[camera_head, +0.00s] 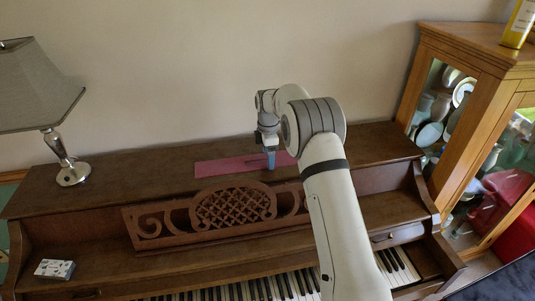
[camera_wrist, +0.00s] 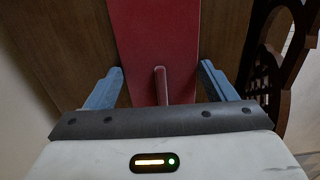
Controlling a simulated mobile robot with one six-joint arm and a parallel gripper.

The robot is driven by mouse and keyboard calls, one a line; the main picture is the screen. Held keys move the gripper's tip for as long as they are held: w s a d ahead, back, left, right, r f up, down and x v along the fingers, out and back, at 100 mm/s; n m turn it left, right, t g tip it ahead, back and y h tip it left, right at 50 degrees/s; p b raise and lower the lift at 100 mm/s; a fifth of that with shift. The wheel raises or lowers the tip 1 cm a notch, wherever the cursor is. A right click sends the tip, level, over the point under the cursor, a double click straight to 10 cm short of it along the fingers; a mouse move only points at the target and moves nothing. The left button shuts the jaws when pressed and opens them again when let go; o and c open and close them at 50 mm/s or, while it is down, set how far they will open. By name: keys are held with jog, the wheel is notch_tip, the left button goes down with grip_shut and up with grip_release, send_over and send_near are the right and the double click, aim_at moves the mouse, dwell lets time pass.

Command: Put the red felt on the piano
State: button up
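The red felt (camera_head: 222,167) is a long flat strip lying on the wooden top of the piano (camera_head: 130,185), along its back part. My gripper (camera_head: 270,158) is over the right part of the felt, pointing down. In the wrist view the felt (camera_wrist: 157,30) runs away between my gripper's two blue fingers (camera_wrist: 162,85), which are spread apart on either side of it. A small reddish upright piece (camera_wrist: 160,86) stands between the fingers, apart from both. Whether the fingertips touch the piano top cannot be told.
A table lamp (camera_head: 72,172) stands at the left end of the piano top. The carved music stand (camera_head: 220,212) rises in front of the felt. A small patterned box (camera_head: 54,269) lies at the lower left. A glass cabinet (camera_head: 465,75) stands right.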

jog(key=o, duration=0.4)
notch_tip(320, 180, up, 12)
jog(key=b, duration=0.2)
jog(key=s+d+r+m+t, duration=0.1)
jog(key=s+d+r+m, duration=0.5)
jog(key=s+r, duration=0.35)
jog(key=s+d+m+t, duration=0.1)
jog(key=s+d+m, duration=0.25)
jog(key=s, duration=0.75)
jog(key=s+d+m+t, duration=0.1)
jog(key=s+d+m, duration=0.3)
jog(key=s, duration=0.7)
jog(key=s+f+m, duration=0.5)
jog(key=s+m, duration=0.1)
jog(key=s, duration=0.6)
jog(key=shift+d+m+t, duration=0.2)
jog(key=shift+m+t, duration=0.1)
jog(key=shift+m, duration=0.05)
jog(key=shift+w+f, duration=0.1)
jog(key=shift+f, duration=0.1)
